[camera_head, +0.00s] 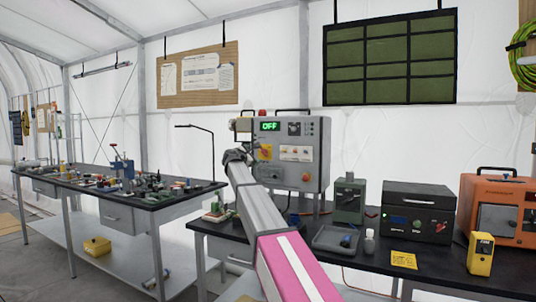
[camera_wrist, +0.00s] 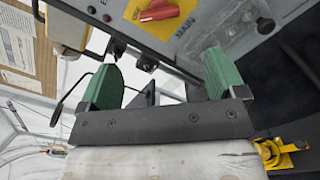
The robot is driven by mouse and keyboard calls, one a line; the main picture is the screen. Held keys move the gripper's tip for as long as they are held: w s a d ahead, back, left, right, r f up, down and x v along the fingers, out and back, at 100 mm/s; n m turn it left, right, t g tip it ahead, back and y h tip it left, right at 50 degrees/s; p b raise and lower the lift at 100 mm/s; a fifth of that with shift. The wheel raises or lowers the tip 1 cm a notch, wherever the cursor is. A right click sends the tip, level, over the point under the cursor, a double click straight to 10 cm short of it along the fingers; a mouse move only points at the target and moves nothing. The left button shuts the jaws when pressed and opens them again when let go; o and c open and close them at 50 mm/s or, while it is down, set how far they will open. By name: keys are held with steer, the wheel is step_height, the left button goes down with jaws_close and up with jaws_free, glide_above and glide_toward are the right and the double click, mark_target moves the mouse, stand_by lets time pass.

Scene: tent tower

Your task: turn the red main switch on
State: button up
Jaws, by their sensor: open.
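The red main switch (camera_wrist: 160,12) is a red rotary handle on a yellow plate (camera_wrist: 133,13), at the top of the wrist view, with the word MAIN beside it. In the head view the yellow plate (camera_head: 264,152) shows at the left of the grey control box (camera_head: 318,135). The box's green display (camera_head: 270,126) reads OFF. My gripper (camera_wrist: 163,78) is open, its two green fingers apart with nothing held between them. The switch lies beyond the fingertips and is not touched. In the head view my arm covers the box's lower left.
A black workbench (camera_head: 440,262) carries a green box (camera_head: 349,200), a black case (camera_head: 417,212), an orange unit (camera_head: 497,212) and a yellow meter (camera_head: 481,253). A cluttered second bench (camera_head: 120,190) stands left. A lamp arm (camera_head: 197,127) rises behind it.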

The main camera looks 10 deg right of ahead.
mark_target(264, 152)
steer(key=x, duration=1.1)
steer(key=shift+w+d, duration=0.2)
steer(key=shift+w, duration=0.1)
steer(key=c, duration=0.9)
